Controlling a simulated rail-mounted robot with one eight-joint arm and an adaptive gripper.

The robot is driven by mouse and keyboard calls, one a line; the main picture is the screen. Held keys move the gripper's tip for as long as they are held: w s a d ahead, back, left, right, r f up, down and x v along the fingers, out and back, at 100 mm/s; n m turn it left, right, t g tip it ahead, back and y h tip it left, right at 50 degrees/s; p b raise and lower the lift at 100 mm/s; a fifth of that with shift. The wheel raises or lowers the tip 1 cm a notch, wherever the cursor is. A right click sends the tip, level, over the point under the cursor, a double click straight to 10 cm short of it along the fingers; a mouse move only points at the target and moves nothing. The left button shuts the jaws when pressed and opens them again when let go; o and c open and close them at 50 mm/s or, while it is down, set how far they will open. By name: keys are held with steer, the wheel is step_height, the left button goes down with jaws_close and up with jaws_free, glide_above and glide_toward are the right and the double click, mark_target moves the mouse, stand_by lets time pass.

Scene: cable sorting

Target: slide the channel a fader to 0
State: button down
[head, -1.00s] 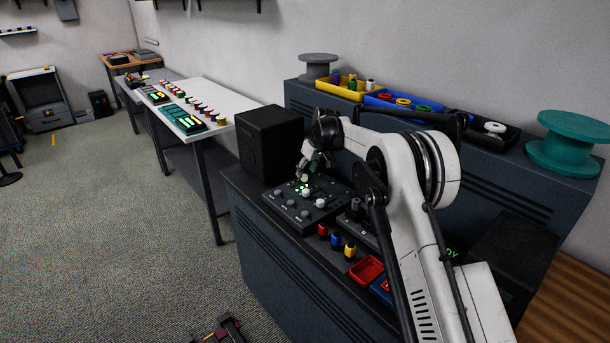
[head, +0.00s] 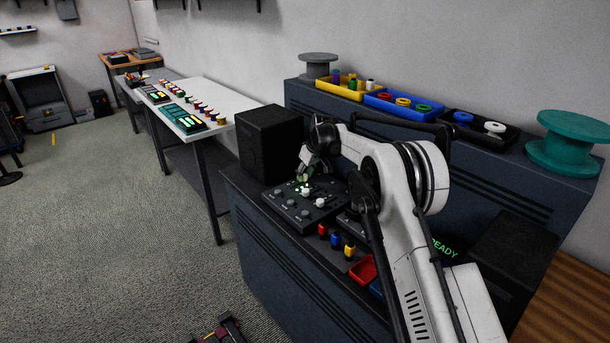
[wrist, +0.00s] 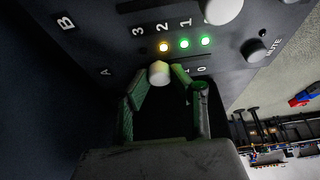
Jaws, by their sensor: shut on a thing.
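The control panel (head: 300,208) is a dark box with knobs, lit dots and pale fader caps on the bench in the head view. In the wrist view its face (wrist: 115,50) carries the letters A and B and scale numbers. A pale fader cap (wrist: 159,73) stands in the row marked A, below the yellow light, with a 0 mark to its right. My gripper (wrist: 163,82) has its green fingers closed about this cap. A second pale cap (wrist: 222,10) is at the top edge.
Another pale cap (head: 320,202) stands nearby on the panel. A black speaker box (head: 270,143) stands close behind and left of my gripper. Red, blue and yellow plugs (head: 336,240) and a red tray (head: 363,269) are in front. Trays of spools line the upper shelf.

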mark_target(289, 186)
steer(key=shift+s+a+b, duration=1.1)
steer(key=shift+s+a, duration=1.05)
steer(key=c, duration=1.5)
jaws_free()
steer(key=shift+s+a, duration=0.1)
steer(key=shift+a, duration=0.05)
steer(key=shift+r, duration=0.1)
steer(key=shift+d+r, duration=0.2)
steer(key=shift+r, duration=0.1)
steer(key=v, duration=1.1)
steer(key=shift+d, duration=0.1)
